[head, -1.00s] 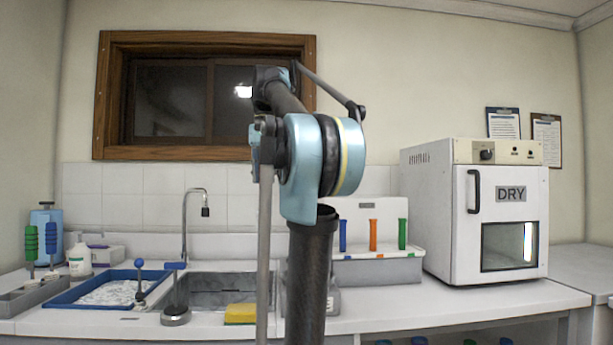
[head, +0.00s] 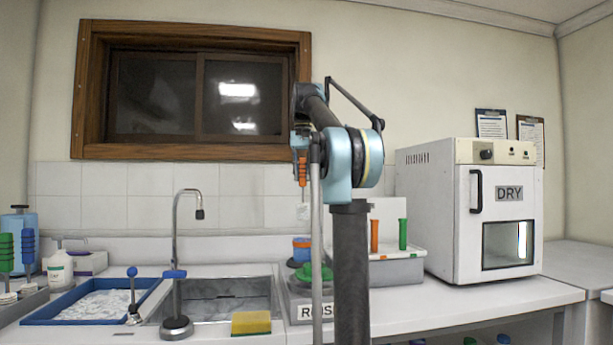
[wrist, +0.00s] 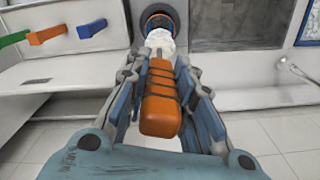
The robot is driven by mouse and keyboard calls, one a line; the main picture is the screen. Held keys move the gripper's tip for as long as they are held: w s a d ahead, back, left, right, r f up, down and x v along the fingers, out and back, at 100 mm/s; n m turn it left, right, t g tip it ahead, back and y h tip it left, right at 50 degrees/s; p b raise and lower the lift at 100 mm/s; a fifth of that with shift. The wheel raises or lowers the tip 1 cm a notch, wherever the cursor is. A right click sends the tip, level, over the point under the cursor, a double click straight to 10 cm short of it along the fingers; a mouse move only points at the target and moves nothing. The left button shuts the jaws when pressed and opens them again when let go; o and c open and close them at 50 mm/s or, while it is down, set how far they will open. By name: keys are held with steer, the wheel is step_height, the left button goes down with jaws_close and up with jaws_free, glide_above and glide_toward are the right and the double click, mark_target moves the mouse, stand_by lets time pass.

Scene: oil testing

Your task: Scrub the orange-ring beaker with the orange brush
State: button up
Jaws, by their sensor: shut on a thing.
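My gripper (wrist: 160,95) is shut on the orange brush (wrist: 160,110), gripping its ribbed orange handle. The brush hangs upright with its white bristles down, and its handle also shows in the head view (head: 302,172). The orange-ring beaker (head: 301,246) stands below it, partly hidden by my arm. In the wrist view, the beaker's ringed dark mouth (wrist: 160,17) lies just beyond the bristles. In the head view a gap shows between the bristles and the beaker's rim. My gripper's fingers are mostly hidden by my arm in the head view.
The beaker is at a grey box labelled with partly hidden letters (head: 304,312), with green pieces beside it. A grey rack (head: 395,272) holds orange and green upright pieces. A sink (head: 225,295), yellow sponge (head: 251,323) and blue tray (head: 50,318) are left. A DRY oven (head: 468,220) stands right.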

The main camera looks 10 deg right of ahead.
mark_target(302, 204)
steer(key=shift+f, duration=4.8)
steer(key=shift+a, duration=0.15)
